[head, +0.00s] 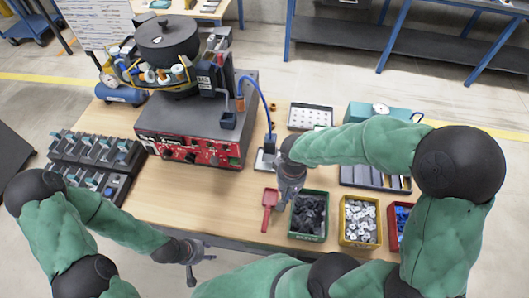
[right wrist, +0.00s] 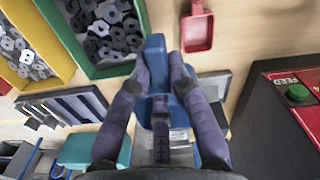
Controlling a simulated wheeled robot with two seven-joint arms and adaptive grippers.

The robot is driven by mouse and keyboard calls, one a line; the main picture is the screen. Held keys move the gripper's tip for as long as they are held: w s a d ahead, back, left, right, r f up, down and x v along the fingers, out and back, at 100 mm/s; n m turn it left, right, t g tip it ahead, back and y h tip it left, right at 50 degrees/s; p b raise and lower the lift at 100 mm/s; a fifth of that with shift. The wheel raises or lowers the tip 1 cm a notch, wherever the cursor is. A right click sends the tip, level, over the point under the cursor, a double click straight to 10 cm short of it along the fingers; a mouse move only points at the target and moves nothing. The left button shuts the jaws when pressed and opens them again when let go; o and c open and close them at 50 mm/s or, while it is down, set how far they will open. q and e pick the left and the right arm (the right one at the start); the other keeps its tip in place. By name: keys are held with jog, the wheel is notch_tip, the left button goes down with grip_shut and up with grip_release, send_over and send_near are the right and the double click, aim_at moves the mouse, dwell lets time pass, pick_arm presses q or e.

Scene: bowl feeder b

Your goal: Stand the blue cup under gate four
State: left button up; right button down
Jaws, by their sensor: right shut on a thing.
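My right gripper (head: 281,203) points down between the red scoop and the green bin. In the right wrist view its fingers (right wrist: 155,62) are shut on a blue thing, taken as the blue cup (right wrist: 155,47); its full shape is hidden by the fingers. A dark cup-like box (head: 228,120) sits under the outlet of the bowl feeder (head: 195,120). A dark blue block (head: 270,142) stands by a grey plate (head: 264,160), at the end of a blue hose. No gate number is readable. My left gripper (head: 200,269) is empty near the front edge, fingers apart.
Two dark racks (head: 98,182) with several compartments stand at the left. The red scoop (head: 269,205), green bin (head: 308,235) and yellow bin (head: 360,240) of parts lie close to my right gripper. The table's front middle is clear.

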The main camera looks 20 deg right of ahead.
jog(key=w+d+f+b, duration=0.1)
jog(key=w+d+f, duration=0.1)
jog(key=w+f, duration=0.1)
jog(key=w+d+f+b, duration=0.1)
jog(key=w+d+f, duration=0.2)
jog(key=w, duration=0.1)
jog(key=w+d+f+b, duration=0.1)
jog(key=w+d+f, duration=0.1)
jog(key=w+f, duration=0.1)
jog(key=shift+w+d+f, duration=0.1)
jog(key=shift+w+d, duration=0.1)
jog(key=shift+w, duration=0.3)
jog(key=shift+w+d+f+b, duration=0.15)
jog(key=shift+w+f+b, duration=0.05)
jog(key=shift+f+b, duration=0.8)
jog(key=shift+f, duration=0.9)
jog(key=shift+f, duration=0.1)
jog(key=c, duration=1.6)
grip_release()
jog(key=shift+f, duration=0.1)
jog(key=o, duration=0.4)
jog(key=shift+o, duration=0.2)
